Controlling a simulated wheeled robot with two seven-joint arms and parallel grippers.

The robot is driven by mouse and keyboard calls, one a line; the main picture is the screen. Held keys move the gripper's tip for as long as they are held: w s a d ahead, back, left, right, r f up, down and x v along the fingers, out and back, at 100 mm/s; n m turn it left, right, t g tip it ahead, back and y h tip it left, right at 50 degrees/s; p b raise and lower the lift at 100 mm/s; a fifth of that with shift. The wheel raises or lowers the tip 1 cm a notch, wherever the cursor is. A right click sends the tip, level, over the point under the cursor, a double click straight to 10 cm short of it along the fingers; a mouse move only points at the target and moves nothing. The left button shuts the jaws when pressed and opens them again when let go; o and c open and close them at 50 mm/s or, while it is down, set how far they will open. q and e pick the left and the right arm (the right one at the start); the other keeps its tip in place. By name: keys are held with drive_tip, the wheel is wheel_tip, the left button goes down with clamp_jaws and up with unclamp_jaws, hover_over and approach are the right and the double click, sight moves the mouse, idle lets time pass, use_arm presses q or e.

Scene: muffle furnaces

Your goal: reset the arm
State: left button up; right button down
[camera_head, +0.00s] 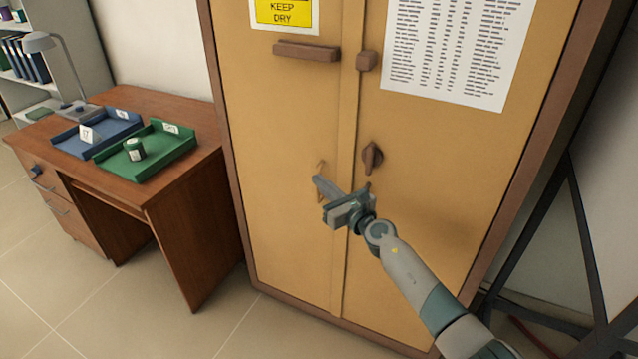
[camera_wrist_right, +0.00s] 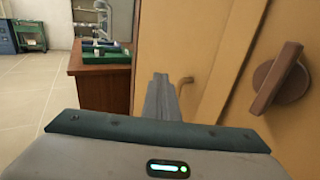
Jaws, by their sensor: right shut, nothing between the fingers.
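My right arm comes in from the lower right in the head view. My right gripper (camera_head: 322,187) is shut and empty, in front of the tan cabinet near the seam between its two doors. In the right wrist view its closed fingers (camera_wrist_right: 160,92) point past the cabinet front toward the desk. The brown turn knob (camera_head: 372,157) on the right door is above and to the right of the gripper; it also shows large at the right of the wrist view (camera_wrist_right: 281,78). A small handle (camera_head: 321,168) on the left door is partly hidden behind the fingers. My left gripper is not in view.
The cabinet (camera_head: 285,130) has both doors closed. A dark metal frame (camera_head: 535,225) stands right of the cabinet. Floor at lower left is clear.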

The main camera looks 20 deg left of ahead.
drive_tip(key=s+d+f+m+h, duration=0.3)
drive_tip(key=s+d+f+m, duration=0.45)
drive_tip(key=f, duration=0.65)
drive_tip(key=s+d+f+m+h, duration=0.3)
drive_tip(key=s+d+f+m, duration=0.2)
drive_tip(key=d+f+m, duration=0.65)
drive_tip(key=s+d+f+m+h, duration=0.2)
drive_tip(key=s+d+f+m, duration=0.35)
drive_tip(key=f, duration=1.05)
drive_tip(key=s+d+f+m+g+h, duration=0.2)
drive_tip(key=s+d+f+m, duration=0.25)
drive_tip(key=s+f, duration=0.4)
drive_tip(key=s+d+f+m+g+h, duration=0.15)
drive_tip(key=s+d+f+m, duration=0.35)
drive_tip(key=s, duration=0.7)
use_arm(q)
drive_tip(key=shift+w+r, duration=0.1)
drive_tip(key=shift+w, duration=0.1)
use_arm(e)
drive_tip(key=s+d+f+m+g, duration=0.2)
drive_tip(key=s+d+f+m, duration=0.1)
drive_tip(key=s, duration=0.8)
drive_tip(key=s+d+f+m+g+h, duration=0.1)
drive_tip(key=s+d+f+m, duration=0.3)
drive_tip(key=s, duration=0.8)
drive_tip(key=shift+s+f+m+g, duration=0.2)
drive_tip(key=shift+f+m+g, duration=0.45)
drive_tip(key=shift+f+m, duration=0.35)
